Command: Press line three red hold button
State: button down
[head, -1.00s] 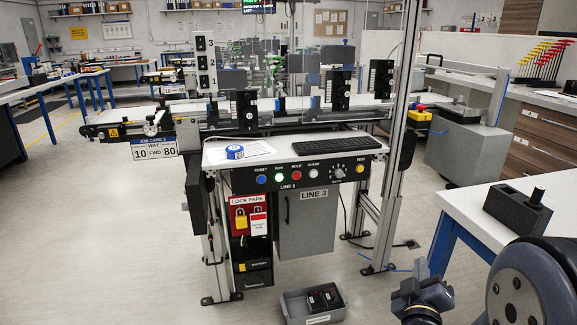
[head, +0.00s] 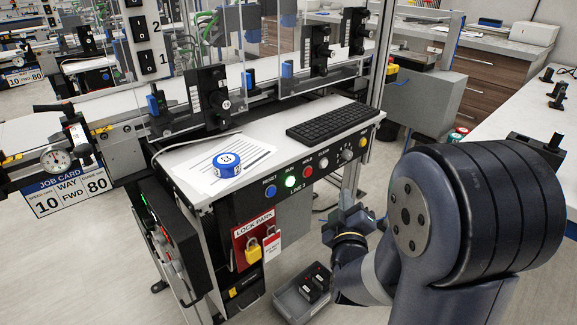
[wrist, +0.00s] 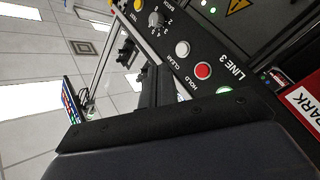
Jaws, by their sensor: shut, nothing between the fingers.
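The red HOLD button (head: 308,171) sits on the black LINE 3 panel (head: 254,197), between the green RUN button (head: 290,181) and the white CLEAR button (head: 325,162). In the wrist view the red HOLD button (wrist: 203,70) shows clear, with the white CLEAR button (wrist: 183,48) beside it. RUN is mostly hidden there behind my gripper's dark body. My gripper (head: 348,217) is shut and empty, in front of and below the panel's right part in the head view. It looks apart from the buttons. Its fingertips are hard to make out.
The blue RESET button (head: 270,191), selector knob (head: 347,154) and yellow button (head: 363,143) share the panel. A keyboard (head: 334,121) and blue tape roll (head: 227,163) lie above on the shelf. A grey bin (head: 292,306) stands on the floor below. A side bench (head: 520,100) stands right.

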aim_at(308, 172)
dwell(0.5)
jog(key=w+a+p, duration=0.1)
jog(key=w+a, duration=0.4)
jog(key=w, duration=0.2)
dwell(0.3)
jog(key=shift+w+a, duration=0.1)
jog(key=shift+a, duration=0.05)
dwell(1.8)
jog(key=shift+w+a, duration=0.2)
jog(key=shift+w, duration=0.1)
jog(key=shift+w+a, duration=0.2)
jog(key=shift+w, duration=0.1)
dwell(0.6)
jog(key=shift+s+d, duration=0.1)
jog(key=shift+s, duration=0.05)
jog(key=shift+s+d+b, duration=0.35)
jog(key=shift+s+b, duration=0.1)
jog(key=shift+s, duration=0.05)
dwell(0.4)
